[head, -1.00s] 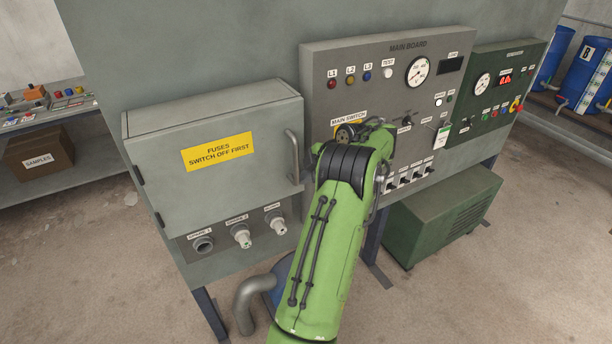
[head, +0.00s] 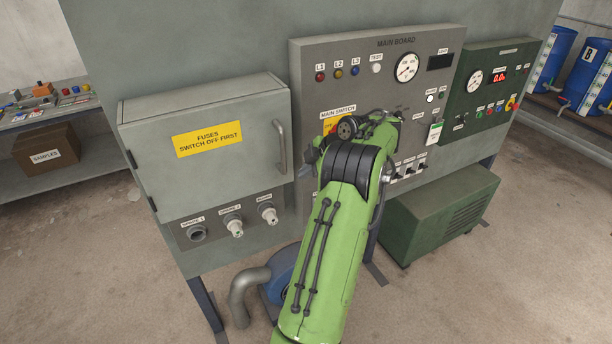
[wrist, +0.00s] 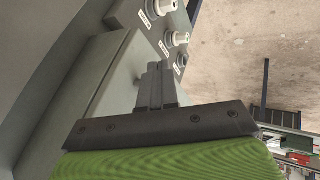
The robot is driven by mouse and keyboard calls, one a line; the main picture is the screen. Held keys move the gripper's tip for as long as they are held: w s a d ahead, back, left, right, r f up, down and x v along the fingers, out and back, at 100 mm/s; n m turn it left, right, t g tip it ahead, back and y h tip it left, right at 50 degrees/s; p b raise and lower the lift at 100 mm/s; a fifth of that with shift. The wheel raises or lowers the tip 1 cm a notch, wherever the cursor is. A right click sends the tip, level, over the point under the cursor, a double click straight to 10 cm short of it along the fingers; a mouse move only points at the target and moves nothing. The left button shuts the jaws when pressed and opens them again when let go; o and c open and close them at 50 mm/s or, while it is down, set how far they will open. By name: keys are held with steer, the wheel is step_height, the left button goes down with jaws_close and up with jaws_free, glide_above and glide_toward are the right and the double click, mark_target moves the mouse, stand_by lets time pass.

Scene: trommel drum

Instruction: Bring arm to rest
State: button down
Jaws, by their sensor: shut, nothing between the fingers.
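My green arm (head: 330,240) reaches up from the bottom of the head view, in front of the main board (head: 345,90). Its dark joint covers part of the board around the main switch label (head: 338,111) and some of the lower switches.
The closed fuse box (head: 210,150) with its handle (head: 280,147) stands left of my arm, with round connectors (head: 233,225) below it. A green control panel (head: 490,90) is at the right. A green ribbed housing (head: 440,215) stands on the floor. Bare floor lies in front.

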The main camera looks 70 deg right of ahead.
steer(key=p+v, duration=0.2)
steer(key=v, duration=0.5)
steer(key=shift+w+d+r, duration=0.2)
steer(key=shift+d, duration=0.15)
steer(key=shift+s, duration=0.1)
